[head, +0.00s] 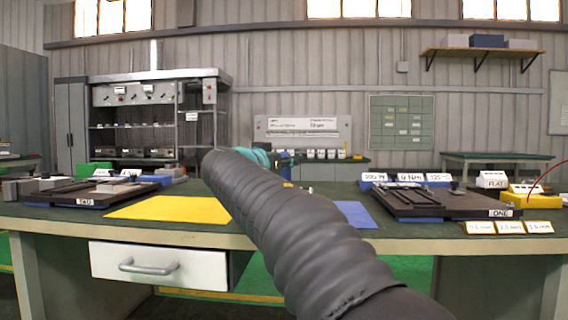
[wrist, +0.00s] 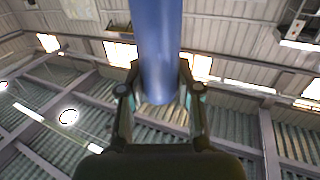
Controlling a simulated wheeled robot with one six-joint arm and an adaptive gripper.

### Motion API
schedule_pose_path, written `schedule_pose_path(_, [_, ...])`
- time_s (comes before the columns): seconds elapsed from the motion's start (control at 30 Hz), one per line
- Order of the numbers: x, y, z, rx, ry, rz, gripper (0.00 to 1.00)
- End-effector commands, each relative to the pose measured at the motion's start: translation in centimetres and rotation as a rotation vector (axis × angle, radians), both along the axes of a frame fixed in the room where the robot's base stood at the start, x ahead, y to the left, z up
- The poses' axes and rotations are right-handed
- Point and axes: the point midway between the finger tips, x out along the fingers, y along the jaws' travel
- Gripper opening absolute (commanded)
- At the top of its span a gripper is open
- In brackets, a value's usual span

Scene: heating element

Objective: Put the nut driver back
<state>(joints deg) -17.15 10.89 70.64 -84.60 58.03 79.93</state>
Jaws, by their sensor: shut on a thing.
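My gripper (wrist: 158,90) is shut on a thick blue cylinder (wrist: 155,40) in the wrist view. The cylinder looks like the handle of the nut driver; its far end runs out of the top of that view. The wrist view looks up at the roof, so no table shows around the cylinder. In the head view my sleeved arm reaches over the middle of the bench, and only teal parts of the gripper (head: 258,156) show beyond it. A small blue and dark shape is just right of them, too small to make out. No marked place for the driver is clearly readable.
The green bench (head: 320,190) holds a yellow mat (head: 170,209), a blue mat (head: 355,214) partly behind my arm, a dark tray marked TWO (head: 85,201) and one marked ONE (head: 490,213). Blue labelled blocks (head: 374,181) and a yellow device (head: 530,199) stand at right. A drawer (head: 160,266) is below.

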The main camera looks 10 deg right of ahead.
Motion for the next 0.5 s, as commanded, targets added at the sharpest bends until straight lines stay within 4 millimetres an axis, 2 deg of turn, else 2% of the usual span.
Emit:
schedule_pose_path(0.13, [-0.04,-0.01,-0.29,-0.001,-0.002,0.0,0.0])
schedule_pose_path(0.17, [0.01,-0.01,-0.31,0.0,0.0,0.0,0.38])
schedule_pose_path(0.23, [0.01,-0.01,-0.27,0.0,0.0,0.0,0.56])
schedule_pose_path(0.27, [0.01,-0.01,-0.27,0.0,0.0,0.0,0.58])
schedule_pose_path(0.5, [0.01,-0.01,-0.26,0.0,0.0,0.0,0.58])
